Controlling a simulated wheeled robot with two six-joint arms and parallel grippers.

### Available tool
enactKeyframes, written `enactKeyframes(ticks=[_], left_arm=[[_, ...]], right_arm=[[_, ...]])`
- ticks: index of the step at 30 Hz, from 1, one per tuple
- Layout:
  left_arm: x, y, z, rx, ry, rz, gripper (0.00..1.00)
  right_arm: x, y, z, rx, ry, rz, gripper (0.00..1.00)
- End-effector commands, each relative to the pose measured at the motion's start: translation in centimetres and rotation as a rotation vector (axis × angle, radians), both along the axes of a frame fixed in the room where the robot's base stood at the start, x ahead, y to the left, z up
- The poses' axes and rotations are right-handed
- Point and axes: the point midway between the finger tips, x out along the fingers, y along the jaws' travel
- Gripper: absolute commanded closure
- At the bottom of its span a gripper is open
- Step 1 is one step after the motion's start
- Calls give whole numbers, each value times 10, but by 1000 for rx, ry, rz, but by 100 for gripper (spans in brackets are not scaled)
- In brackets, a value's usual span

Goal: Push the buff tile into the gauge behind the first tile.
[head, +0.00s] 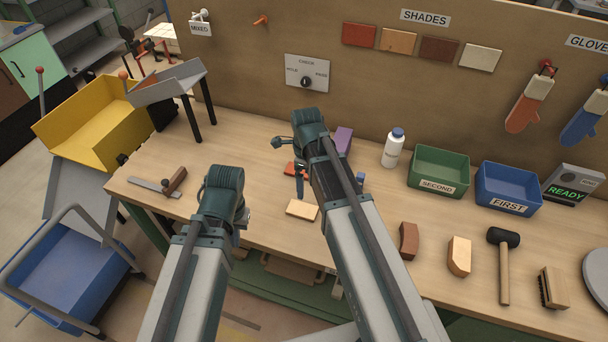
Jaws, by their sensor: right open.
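The buff tile (302,210) lies flat on the bench, just in front of my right gripper (301,180). My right gripper points down and is open; its arm hides part of it. An orange-red tile (290,168) lies beyond the buff tile, partly covered by that gripper. I cannot make out the gauge clearly; my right arm covers much of that area. A purple block (343,140) stands behind the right arm. My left gripper (241,222) is mostly hidden by its own wrist, low at the bench's front edge, so its jaws cannot be read.
A try square (172,184) lies at the bench's left. A white bottle (393,150), a green SECOND bin (438,168) and a blue FIRST bin (508,188) stand at the back. Bricks, a mallet (504,262) and a brush (552,288) lie right.

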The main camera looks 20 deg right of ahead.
Motion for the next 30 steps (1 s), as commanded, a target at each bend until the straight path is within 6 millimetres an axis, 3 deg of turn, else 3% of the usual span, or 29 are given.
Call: enactKeyframes(ticks=[11,30], left_arm=[[0,0,-23,0,0,1,100],[0,0,-111,0,0,2,100]], right_arm=[[0,0,-23,0,0,1,0],[0,0,-111,0,0,2,0]])
